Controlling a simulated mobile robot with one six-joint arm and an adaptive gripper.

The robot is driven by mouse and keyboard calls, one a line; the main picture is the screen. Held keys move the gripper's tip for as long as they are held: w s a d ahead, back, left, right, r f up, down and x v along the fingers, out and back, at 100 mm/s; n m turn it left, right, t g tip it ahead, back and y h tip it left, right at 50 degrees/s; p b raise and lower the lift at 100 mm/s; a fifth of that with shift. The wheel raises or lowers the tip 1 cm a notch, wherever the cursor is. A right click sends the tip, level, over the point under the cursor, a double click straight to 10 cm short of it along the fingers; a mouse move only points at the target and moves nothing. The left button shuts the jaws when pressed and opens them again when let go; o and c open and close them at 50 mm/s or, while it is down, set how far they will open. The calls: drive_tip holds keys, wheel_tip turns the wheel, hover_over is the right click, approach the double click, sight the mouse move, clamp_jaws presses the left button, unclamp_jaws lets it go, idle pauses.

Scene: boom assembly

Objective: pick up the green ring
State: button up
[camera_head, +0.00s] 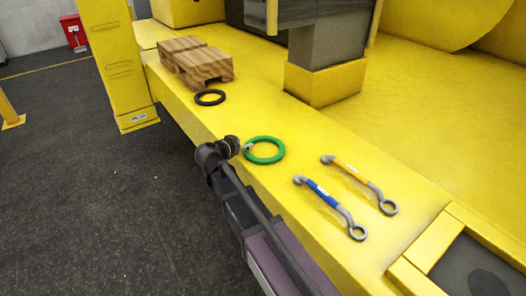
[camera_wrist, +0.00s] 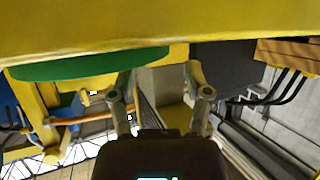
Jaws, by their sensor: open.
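The green ring (camera_head: 281,150) lies flat on the yellow machine surface in the head view. My gripper (camera_head: 244,148) is at the ring's left edge, and its tip appears close to or over the rim. I cannot tell whether they touch. In the wrist view the green ring (camera_wrist: 85,66) shows edge-on as a band at upper left, against the yellow surface. My gripper's fingers (camera_wrist: 158,88) are spread apart there, with nothing held between them. The ring is nearer the left finger, and part of it is out of clear view.
A black ring (camera_head: 210,97) and wooden blocks (camera_head: 196,62) lie farther back on the yellow ledge. A blue-handled tool (camera_head: 327,199) and an orange-handled tool (camera_head: 358,177) lie to the right. A grey post (camera_head: 326,45) stands behind. Dark floor (camera_head: 80,190) is at left.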

sight(250, 142)
drive_tip(key=shift+b+x, duration=0.55)
drive_tip(key=shift+x, duration=1.3)
clamp_jaws()
